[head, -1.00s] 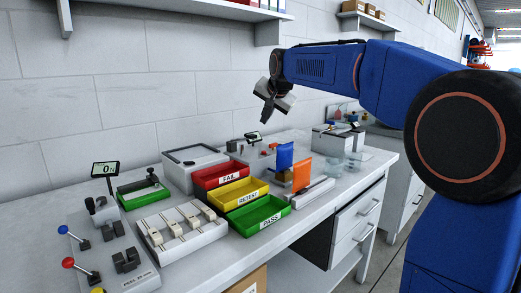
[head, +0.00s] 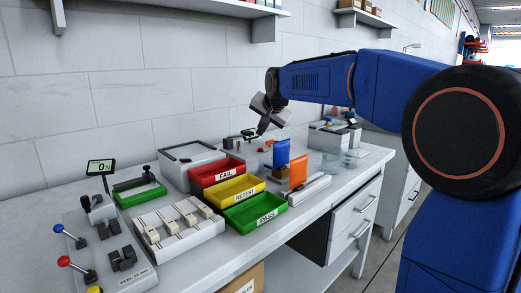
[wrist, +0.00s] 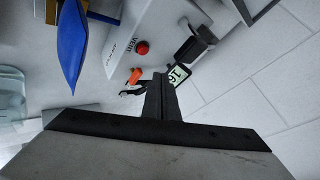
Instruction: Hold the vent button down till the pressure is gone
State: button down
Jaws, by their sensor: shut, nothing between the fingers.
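In the wrist view a round red button (wrist: 142,47) sits on a white box (wrist: 120,40) with dark lettering, which I cannot read for sure. Beside it are a small orange part (wrist: 135,75) and a dark-framed display (wrist: 178,74) that appears to read 16. My gripper (wrist: 159,78) is shut and empty, its fingertips over the area by the display and the orange part, off to one side of the red button. In the head view my gripper (head: 262,132) points down above the back of the bench, close to the small display (head: 248,133). I see no contact with the button.
Blue (head: 281,153) and orange (head: 298,170) upright panels stand on the bench in front of my gripper. Red (head: 220,172), yellow (head: 236,189) and green (head: 255,211) trays lie to the left. The tiled wall (head: 150,80) is close behind.

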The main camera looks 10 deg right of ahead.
jog(key=shift+f, duration=1.55)
jog(key=shift+f, duration=0.2)
dwell(0.8)
jog(key=shift+f, duration=0.25)
jog(key=shift+f, duration=0.45)
dwell(2.1)
jog(key=shift+r, duration=0.15)
dwell(1.2)
jog(key=shift+r, duration=0.75)
jog(key=shift+r, duration=2.5)
